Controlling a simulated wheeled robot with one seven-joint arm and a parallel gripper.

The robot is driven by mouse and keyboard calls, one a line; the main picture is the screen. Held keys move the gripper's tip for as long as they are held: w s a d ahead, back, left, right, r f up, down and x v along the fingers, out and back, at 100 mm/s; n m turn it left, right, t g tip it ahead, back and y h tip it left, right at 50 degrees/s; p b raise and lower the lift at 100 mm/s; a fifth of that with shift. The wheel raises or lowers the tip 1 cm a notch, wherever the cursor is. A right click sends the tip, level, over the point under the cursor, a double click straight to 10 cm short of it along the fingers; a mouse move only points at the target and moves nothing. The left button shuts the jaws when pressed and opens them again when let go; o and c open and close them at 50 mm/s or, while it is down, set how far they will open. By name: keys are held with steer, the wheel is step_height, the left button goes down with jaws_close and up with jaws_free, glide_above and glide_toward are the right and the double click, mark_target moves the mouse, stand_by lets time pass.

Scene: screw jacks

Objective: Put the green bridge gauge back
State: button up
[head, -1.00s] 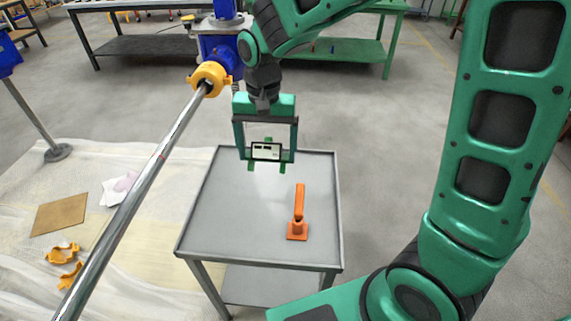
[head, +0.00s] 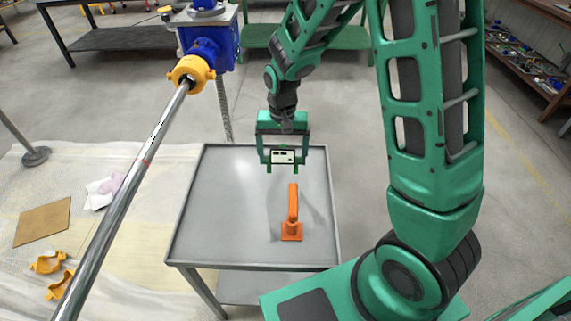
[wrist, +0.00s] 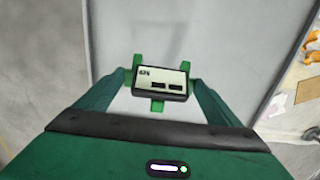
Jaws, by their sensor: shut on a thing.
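The green bridge gauge (head: 283,157) has a small display with dark marks and green feet. My gripper (head: 283,152) is shut on it and holds it over the far part of the grey table (head: 240,238). In the wrist view the gauge (wrist: 160,82) sits between the two fingers, its display facing the camera and its green feet showing around it. I cannot tell exactly how far its feet are above the tabletop.
An orange stand with an upright bar (head: 292,215) is on the table, nearer than the gauge. A long steel shaft (head: 130,190) with a yellow collar (head: 190,73) runs from a blue screw jack (head: 208,40) left of the table. The table's left half is clear.

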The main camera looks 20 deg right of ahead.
steer(key=shift+w+d+f, duration=0.25)
steer(key=shift+d+f, duration=0.15)
steer(key=shift+d, duration=0.2)
steer(key=shift+f, duration=2)
steer(key=shift+f, duration=0.1)
steer(key=o, duration=1.3)
step_height(320, 180, up, 12)
steer(key=shift+r, duration=0.1)
steer(key=shift+d, duration=0.1)
